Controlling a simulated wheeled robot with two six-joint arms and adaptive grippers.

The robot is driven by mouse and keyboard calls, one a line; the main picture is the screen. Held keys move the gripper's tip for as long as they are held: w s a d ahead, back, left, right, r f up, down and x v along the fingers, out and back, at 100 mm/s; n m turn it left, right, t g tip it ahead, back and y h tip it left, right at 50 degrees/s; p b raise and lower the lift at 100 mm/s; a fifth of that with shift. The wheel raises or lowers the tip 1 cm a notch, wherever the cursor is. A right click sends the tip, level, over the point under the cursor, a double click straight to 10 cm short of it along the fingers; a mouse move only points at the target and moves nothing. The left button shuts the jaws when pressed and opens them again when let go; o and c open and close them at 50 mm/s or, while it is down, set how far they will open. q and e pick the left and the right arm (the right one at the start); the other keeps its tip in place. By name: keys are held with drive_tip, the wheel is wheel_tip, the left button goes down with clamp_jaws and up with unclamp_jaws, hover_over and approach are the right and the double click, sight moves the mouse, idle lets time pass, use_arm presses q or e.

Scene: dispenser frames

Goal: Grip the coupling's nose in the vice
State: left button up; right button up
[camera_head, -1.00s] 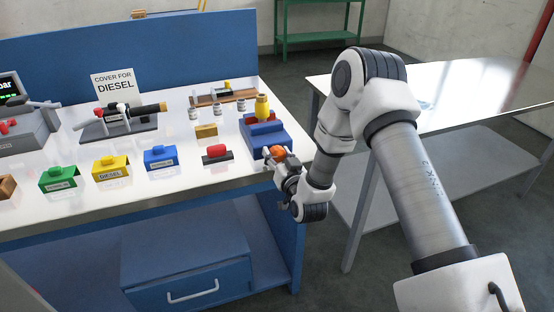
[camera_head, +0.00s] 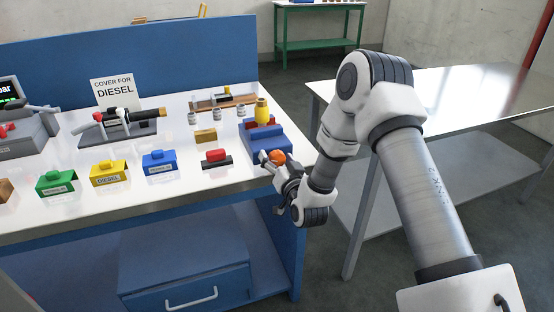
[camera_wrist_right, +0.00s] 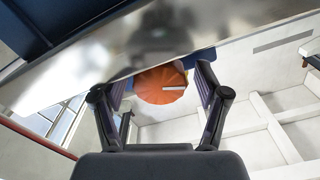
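The blue vice (camera_head: 267,138) stands at the right front corner of the bench. The yellow coupling (camera_head: 262,112) is upright at the vice's top, by a red part; I cannot tell whether the jaws touch its nose. An orange knob (camera_head: 277,157) is at the vice's front. My right gripper (camera_head: 272,165) is at this knob. In the right wrist view the ribbed orange knob (camera_wrist_right: 160,86) is between the two fingers of my right gripper (camera_wrist_right: 163,78), with a gap visible on each side. My left gripper is not in view.
Green (camera_head: 55,183), yellow (camera_head: 108,173) and blue (camera_head: 160,162) covers and a red-topped block (camera_head: 216,158) stand along the bench front. A sign reading "COVER FOR DIESEL" (camera_head: 113,91) stands behind. A bare metal table (camera_head: 460,95) is at the right.

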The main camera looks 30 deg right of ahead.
drive_tip(key=v, duration=1.2)
